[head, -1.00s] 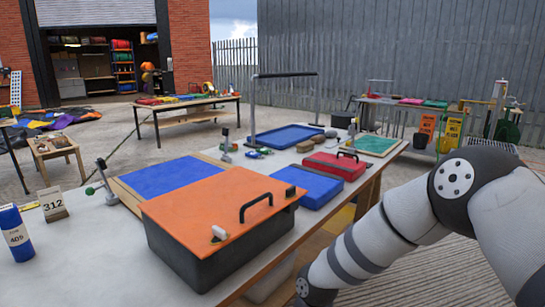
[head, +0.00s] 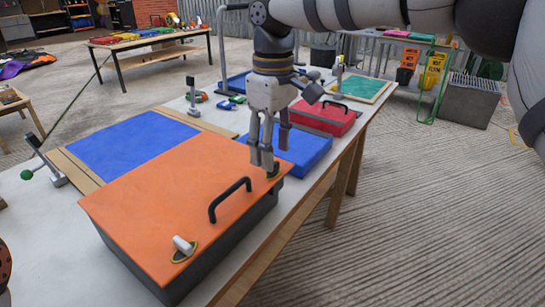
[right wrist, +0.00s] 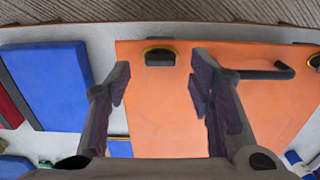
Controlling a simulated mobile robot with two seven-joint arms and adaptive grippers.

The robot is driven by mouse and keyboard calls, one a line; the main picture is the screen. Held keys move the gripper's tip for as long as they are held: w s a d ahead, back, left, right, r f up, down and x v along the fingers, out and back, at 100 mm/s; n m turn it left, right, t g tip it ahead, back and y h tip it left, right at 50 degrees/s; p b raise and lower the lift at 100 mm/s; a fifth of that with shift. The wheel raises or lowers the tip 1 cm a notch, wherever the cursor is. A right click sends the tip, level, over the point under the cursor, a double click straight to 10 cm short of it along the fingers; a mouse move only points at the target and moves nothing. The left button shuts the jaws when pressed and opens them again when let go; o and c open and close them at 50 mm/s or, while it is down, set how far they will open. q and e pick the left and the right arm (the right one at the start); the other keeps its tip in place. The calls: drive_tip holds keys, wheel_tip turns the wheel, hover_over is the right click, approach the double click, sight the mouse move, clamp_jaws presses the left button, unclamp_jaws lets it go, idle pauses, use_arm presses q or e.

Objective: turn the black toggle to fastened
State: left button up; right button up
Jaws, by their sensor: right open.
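The black toggle (head: 273,174) sits on a yellow-rimmed plate at the far right corner of the orange lid (head: 165,190) of a dark box. My right gripper (head: 268,158) points down just above it, and a finger partly hides the toggle in the head view. In the right wrist view the black toggle (right wrist: 159,57) shows as a short bar lying left to right, ahead of and between the open, empty fingers (right wrist: 158,90). I see no contact. A white toggle (head: 183,245) sits at the lid's near corner. My left gripper is not in view.
A black handle (head: 230,199) stands up from the lid between the toggles. A blue case (head: 290,148) lies close behind the box, with a red case (head: 323,117) beyond.

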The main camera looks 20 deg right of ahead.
drive_tip(key=shift+f, duration=1.55)
drive_tip(key=shift+c, duration=0.5)
clamp_jaws()
